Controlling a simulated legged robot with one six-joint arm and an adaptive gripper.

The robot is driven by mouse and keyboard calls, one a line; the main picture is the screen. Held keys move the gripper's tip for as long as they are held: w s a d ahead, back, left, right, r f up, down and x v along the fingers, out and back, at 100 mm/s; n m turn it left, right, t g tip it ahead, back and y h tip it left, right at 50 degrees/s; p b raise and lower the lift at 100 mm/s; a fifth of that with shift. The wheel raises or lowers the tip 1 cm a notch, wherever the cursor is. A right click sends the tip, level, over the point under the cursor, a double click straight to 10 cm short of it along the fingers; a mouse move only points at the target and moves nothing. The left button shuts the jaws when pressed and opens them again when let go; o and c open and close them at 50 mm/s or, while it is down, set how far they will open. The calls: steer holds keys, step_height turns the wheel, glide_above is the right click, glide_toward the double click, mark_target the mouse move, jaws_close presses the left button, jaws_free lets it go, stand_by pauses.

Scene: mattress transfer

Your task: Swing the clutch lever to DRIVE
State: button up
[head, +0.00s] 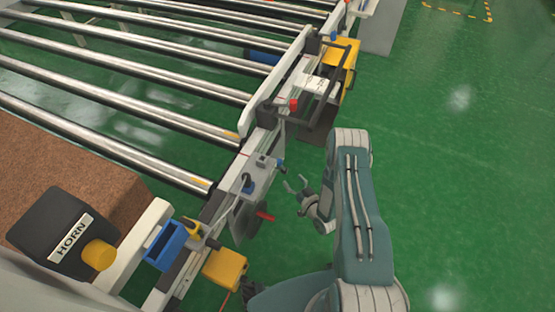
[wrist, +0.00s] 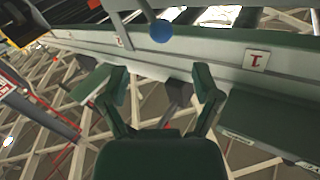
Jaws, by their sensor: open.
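My gripper (head: 295,184) is open and empty beside the conveyor's side rail, its fingers pointing toward the rail. In the wrist view both fingers of my gripper (wrist: 162,80) are spread apart with nothing between them. A blue ball knob (wrist: 161,31) on a grey bar shows ahead of and above the fingertips, apart from them. In the head view, a small blue knob (head: 281,163) sticks out from the rail near my gripper. A red handle (head: 265,216) stands lower on the rail. No DRIVE marking is readable, and I cannot tell for certain which part is the clutch lever.
A roller conveyor (head: 150,77) fills the left. A black HORN box (head: 60,222) with a yellow button stands at lower left. A red knob (head: 293,103) and a yellow box (head: 343,56) sit farther along the rail. The green floor (head: 460,150) at right is clear.

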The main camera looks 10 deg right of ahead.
mark_target(279, 162)
steer(key=x, duration=1)
steer(key=shift+a, duration=0.1)
jaws_close()
